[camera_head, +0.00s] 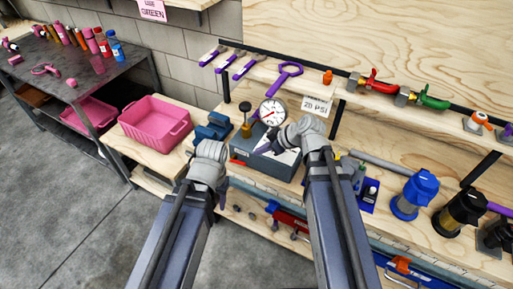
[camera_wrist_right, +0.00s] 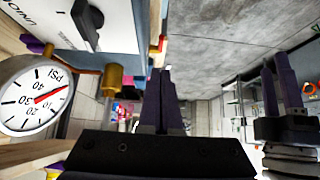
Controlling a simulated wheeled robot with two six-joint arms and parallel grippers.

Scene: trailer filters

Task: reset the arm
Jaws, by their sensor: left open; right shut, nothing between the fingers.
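My right arm reaches up the middle of the head view to the workbench. Its gripper (camera_head: 268,144) is in front of the pressure gauge, above a grey-blue box (camera_head: 265,168). In the right wrist view the two dark purple fingers of this gripper (camera_wrist_right: 160,98) are together with nothing between them. My left arm's wrist is left of it in the head view, where its fingers are mostly hidden. My left gripper (camera_wrist_right: 279,90) shows at the right of the right wrist view, its fingers apart and empty.
A white pressure gauge (camera_head: 272,111) stands behind the box, close to my right gripper. A pink bin (camera_head: 155,122) is to the left, and a blue vise (camera_head: 212,128) lies beyond my left wrist. Blue (camera_head: 415,194) and black (camera_head: 461,210) filters stand at right. Floor at lower left is clear.

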